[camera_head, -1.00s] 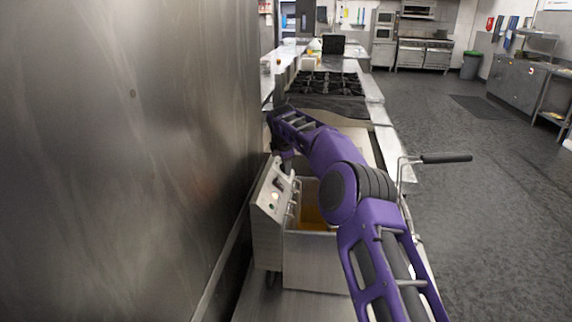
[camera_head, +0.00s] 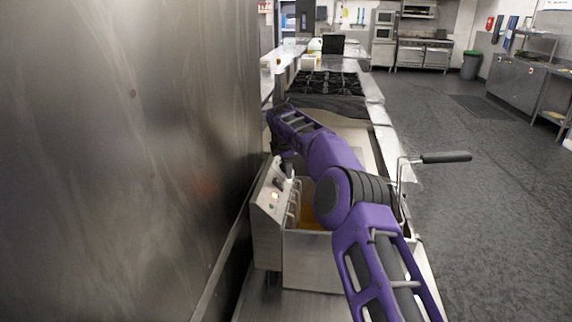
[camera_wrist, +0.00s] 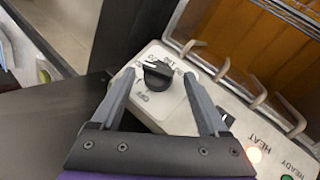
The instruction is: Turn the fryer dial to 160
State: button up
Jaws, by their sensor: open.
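The fryer (camera_head: 310,262) stands on the counter, with a slanted control panel (camera_head: 268,207) on its left side. In the wrist view, the black fryer dial (camera_wrist: 157,76) sits on a pale plate, with a light pointer mark and "OFF" printed near it; the other markings are too small to read surely. My gripper (camera_wrist: 158,80) is open, with one finger on each side of the dial; I cannot tell whether either finger touches it. In the head view my gripper (camera_head: 284,168) is at the far end of the panel, and the dial is not clearly visible there.
The wrist view shows lit lamps labelled HEAT (camera_wrist: 254,155) and READY, and wire hooks beside amber oil (camera_wrist: 235,45). A steel wall (camera_head: 120,160) is close on the left. A basket handle (camera_head: 445,158) sticks out right.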

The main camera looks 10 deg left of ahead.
jog(key=shift+r, duration=0.15)
jog(key=v, duration=1.7)
jog(key=shift+b, duration=0.35)
